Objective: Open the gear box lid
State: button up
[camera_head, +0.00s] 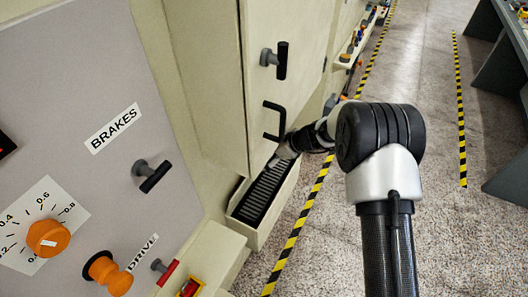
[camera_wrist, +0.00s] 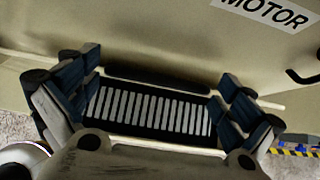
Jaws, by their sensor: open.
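No label in view names the gear box lid. In the wrist view, a cream panel (camera_wrist: 150,35) carries a MOTOR label (camera_wrist: 262,10), and part of a black handle (camera_wrist: 300,77) shows at the right edge. My gripper (camera_wrist: 155,108) is open and empty, its fingers spread to either side of a slotted grille. In the head view it is just below the bar handle, its fingertips mostly hidden.
The black slotted grille (camera_head: 262,192) sits in a low cream box (camera_head: 250,235) jutting out below the door. A grey control panel (camera_head: 70,110) with knobs is at the left. The speckled floor (camera_head: 415,240) at the right is clear, between yellow-black tapes.

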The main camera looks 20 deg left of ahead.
jog(key=s+d, duration=0.1)
jog(key=d, duration=1.2)
jog(key=shift+r, duration=0.35)
jog(key=shift+a, duration=0.1)
jog(key=shift+r, duration=0.1)
